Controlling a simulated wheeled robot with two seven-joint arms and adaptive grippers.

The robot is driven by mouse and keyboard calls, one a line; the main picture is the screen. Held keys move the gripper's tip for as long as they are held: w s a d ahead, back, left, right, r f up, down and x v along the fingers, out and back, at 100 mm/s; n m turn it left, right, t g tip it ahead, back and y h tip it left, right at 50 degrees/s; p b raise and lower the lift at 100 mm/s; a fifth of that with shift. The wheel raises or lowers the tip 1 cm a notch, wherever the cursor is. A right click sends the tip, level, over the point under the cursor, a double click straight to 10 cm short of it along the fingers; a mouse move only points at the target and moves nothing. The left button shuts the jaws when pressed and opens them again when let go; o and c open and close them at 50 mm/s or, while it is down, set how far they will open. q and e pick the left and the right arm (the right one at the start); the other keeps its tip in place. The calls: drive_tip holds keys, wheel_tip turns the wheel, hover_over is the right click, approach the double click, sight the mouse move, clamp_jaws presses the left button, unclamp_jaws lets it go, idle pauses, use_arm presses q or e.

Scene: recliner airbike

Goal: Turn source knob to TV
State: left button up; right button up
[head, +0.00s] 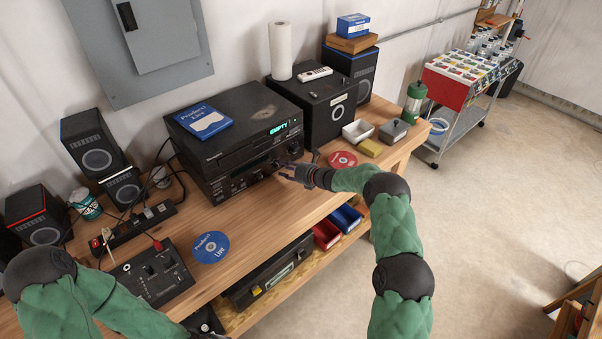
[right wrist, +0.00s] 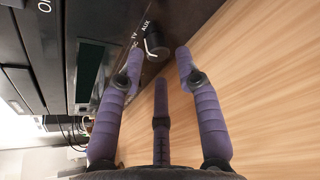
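The black receiver (head: 238,172) stands on the wooden bench under a disc player whose display reads EMPTY. The source knob (right wrist: 158,44) is a small dark knob with a white mark on the receiver's front. Labels beside it include TV and AUX; I cannot tell exactly which one the mark points at. My right gripper (head: 297,166) is at the receiver's front right. In the right wrist view its purple fingers (right wrist: 160,62) are spread, with the knob just beyond and between the tips; contact is unclear. My left gripper is at most a dark sliver at the bottom edge.
A red disc (head: 342,160) lies just right of my right gripper. A blue disc (head: 210,247) and a mixer (head: 152,273) lie on the bench at left. A black speaker box (head: 318,112) stands right of the receiver. The bench front between the discs is clear.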

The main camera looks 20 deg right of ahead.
drive_tip(key=v, duration=0.9)
drive_tip(key=shift+s, duration=0.25)
drive_tip(key=shift+d, duration=0.15)
